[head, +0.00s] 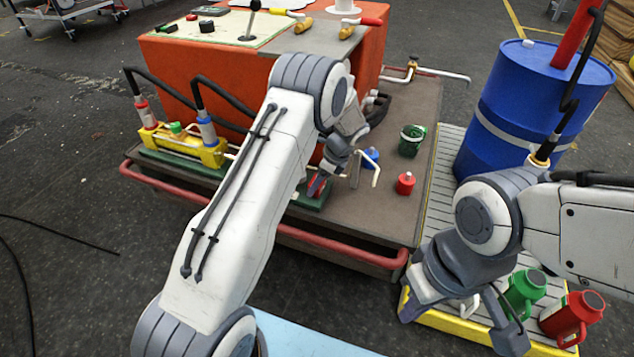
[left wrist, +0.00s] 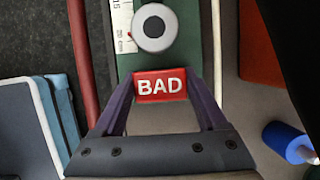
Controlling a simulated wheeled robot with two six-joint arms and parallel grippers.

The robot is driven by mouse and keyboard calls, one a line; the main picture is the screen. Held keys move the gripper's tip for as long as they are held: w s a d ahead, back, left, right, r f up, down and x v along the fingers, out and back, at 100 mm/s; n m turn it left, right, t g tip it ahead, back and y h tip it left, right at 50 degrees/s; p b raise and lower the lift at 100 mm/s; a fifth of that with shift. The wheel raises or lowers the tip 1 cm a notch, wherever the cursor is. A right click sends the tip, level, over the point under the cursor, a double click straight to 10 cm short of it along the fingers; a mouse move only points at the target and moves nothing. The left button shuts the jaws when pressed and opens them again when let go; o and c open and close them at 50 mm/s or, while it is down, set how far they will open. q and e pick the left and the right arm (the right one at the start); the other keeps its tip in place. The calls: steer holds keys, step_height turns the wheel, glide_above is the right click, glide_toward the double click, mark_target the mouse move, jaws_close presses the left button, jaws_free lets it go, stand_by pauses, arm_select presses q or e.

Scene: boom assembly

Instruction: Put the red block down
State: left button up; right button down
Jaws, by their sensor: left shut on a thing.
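The red block (left wrist: 161,86), marked BAD in white letters, sits between the fingertips of my left gripper (left wrist: 160,98) in the left wrist view. My left gripper is shut on it, above or at the end of a green plate (left wrist: 128,62). I cannot tell whether the block touches the plate. In the head view my left gripper (head: 325,180) is low over the cart's near edge, and the block is mostly hidden by the fingers. My right gripper (head: 462,318) is at the lower right with its fingers apart, close to a green jug (head: 524,287).
On the cart top (head: 392,205) stand a red pot (head: 405,184), a green cup (head: 411,141) and a blue-capped item (head: 371,156). A red rail (head: 340,246) runs along its front. The orange housing (head: 225,72) rises behind. A blue drum (head: 520,105) and red jug (head: 572,317) are right.

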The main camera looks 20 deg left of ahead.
arm_select(q)
steer(key=o, duration=1.3)
steer(key=shift+f, duration=0.1)
steer(key=s+d+r+n+h+p, duration=0.1)
steer(key=s+d+r+p, duration=0.15)
steer(key=d+r, duration=0.5)
steer(key=s+d+r+n+p, duration=0.15)
steer(key=s+d+r, duration=0.25)
steer(key=r, duration=0.6)
steer(key=s+d+r+n+h, duration=0.1)
steer(key=s+d+r+n, duration=0.1)
steer(key=s, duration=0.8)
steer(key=s+d+r+n+h, duration=0.2)
steer(key=s+n, duration=0.1)
steer(key=s, duration=0.7)
steer(key=s+d+r+n+h+p, duration=0.1)
steer(key=s+d+r+n, duration=0.1)
steer(key=s, duration=0.8)
steer(key=shift+s+d+r+n, duration=0.15)
steer(key=shift+s+r+n, duration=0.25)
steer(key=shift+n, duration=0.45)
steer(key=shift+w+r, duration=0.1)
